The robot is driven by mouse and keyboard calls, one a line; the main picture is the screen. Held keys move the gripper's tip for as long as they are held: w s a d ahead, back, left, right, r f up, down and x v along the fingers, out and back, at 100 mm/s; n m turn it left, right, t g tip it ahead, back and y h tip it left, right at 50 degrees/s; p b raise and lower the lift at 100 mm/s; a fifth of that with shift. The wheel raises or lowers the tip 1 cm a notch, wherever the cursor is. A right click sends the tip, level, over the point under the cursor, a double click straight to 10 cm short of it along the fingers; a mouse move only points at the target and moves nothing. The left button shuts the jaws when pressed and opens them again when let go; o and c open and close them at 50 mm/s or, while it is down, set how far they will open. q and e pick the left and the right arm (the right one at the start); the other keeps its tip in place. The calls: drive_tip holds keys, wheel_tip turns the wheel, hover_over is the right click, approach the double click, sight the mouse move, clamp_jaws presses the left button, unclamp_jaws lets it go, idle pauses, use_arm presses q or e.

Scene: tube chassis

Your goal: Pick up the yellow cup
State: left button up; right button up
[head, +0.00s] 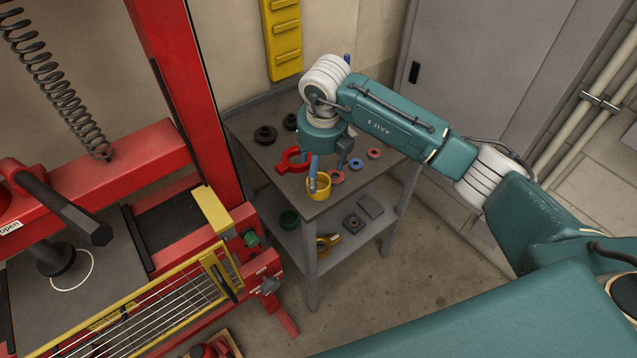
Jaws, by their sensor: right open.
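The yellow cup (319,190) stands upright near the front edge of the top of a grey two-shelf cart. My right gripper (314,183) hangs down from the teal arm that comes in from the right. It is open, with its fingertips at the cup's mouth. One finger overlaps the cup in the picture; whether it is inside the cup or in front of it, I cannot tell. My left gripper is not in view.
The cart top (262,158) also holds a red clamp-like part (291,160), black knobs (265,135) and several small red and blue rings. A red press (190,90) stands close on the left. A grey cabinet (470,70) is behind; the floor at right is clear.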

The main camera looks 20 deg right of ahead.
drive_tip(key=shift+w+f, duration=0.1)
drive_tip(key=shift+f, duration=0.2)
drive_tip(key=p, duration=0.3)
hover_over(318, 188)
drive_tip(key=f, duration=0.2)
drive_tip(key=s+f, duration=0.1)
drive_tip(key=f, duration=0.1)
drive_tip(key=shift+f, duration=0.5)
drive_tip(key=shift+w+f, duration=0.1)
drive_tip(key=shift+w, duration=0.05)
drive_tip(key=shift+c, duration=0.6)
drive_tip(key=c, duration=1.3)
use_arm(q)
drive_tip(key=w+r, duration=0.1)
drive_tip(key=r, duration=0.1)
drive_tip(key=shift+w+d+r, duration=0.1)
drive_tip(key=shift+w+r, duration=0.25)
use_arm(e)
drive_tip(key=shift+c, duration=0.6)
use_arm(q)
drive_tip(key=shift+b, duration=0.3)
use_arm(e)
drive_tip(key=shift+r, duration=0.2)
